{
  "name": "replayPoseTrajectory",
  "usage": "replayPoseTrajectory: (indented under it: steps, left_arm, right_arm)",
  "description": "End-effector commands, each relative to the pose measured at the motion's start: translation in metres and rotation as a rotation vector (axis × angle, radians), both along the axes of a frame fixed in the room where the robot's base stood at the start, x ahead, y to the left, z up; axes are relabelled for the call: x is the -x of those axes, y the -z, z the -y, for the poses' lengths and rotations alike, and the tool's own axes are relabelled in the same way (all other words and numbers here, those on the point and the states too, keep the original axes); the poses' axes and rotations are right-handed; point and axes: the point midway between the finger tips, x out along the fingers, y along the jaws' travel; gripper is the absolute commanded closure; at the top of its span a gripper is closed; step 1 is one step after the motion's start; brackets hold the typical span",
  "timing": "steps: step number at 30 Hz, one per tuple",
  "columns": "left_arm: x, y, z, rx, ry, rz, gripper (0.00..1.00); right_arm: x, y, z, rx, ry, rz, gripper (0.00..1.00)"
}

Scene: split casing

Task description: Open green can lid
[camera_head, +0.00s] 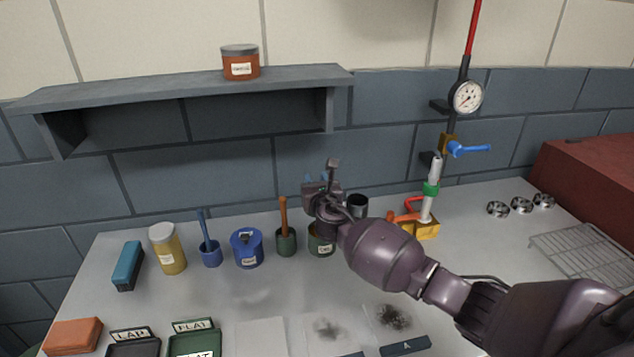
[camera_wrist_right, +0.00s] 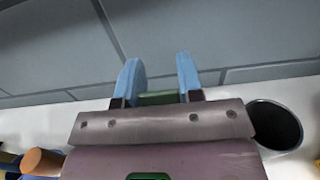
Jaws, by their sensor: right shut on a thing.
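The green can (camera_head: 321,246) with a pale label stands on the grey bench, partly behind my right arm. My right gripper (camera_head: 318,182) is above the can, its blue fingers pointing toward the wall. In the right wrist view the two fingers (camera_wrist_right: 158,84) are shut on a flat green piece (camera_wrist_right: 158,98), which looks like the green can lid. The can's top is largely hidden by my wrist, so I cannot tell how far the lid is from the rim. My left gripper is not in view.
Left of the can stand a green pot with a wooden handle (camera_head: 284,240), a blue can (camera_head: 247,250), a blue pot (camera_head: 210,254) and a yellow jar (camera_head: 168,252). A dark cup (camera_head: 358,203) stands close on the right, also in the wrist view (camera_wrist_right: 275,126). A shelf (camera_head: 190,86) overhangs behind.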

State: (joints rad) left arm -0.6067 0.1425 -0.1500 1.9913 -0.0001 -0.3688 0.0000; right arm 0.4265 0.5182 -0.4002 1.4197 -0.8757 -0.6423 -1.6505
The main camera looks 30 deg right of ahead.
Motion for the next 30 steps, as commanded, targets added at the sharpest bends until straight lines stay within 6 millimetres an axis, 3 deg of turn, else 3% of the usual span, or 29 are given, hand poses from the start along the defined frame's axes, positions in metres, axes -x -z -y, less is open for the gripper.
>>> replayPoseTrajectory:
  steps: [1, 11, 12, 16, 30]
  left_arm:
    - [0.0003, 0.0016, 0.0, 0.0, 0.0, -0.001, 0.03]
    - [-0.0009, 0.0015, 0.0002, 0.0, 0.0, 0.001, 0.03]
    - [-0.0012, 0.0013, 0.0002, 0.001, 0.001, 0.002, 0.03]
    - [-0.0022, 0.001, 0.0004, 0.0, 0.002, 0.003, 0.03]
    - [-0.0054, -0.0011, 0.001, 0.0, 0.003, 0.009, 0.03]
  right_arm:
    - [0.0036, 0.0171, -0.0012, -0.004, -0.001, -0.026, 1.0]
    - [0.0036, 0.018, -0.0022, -0.006, -0.002, -0.027, 1.0]
    - [0.0036, 0.018, -0.0022, -0.007, -0.002, -0.027, 0.62]
    - [0.0036, 0.0181, -0.0021, -0.007, -0.002, -0.028, 0.42]
    - [0.0039, 0.0158, -0.0017, -0.005, -0.001, -0.024, 0.4]
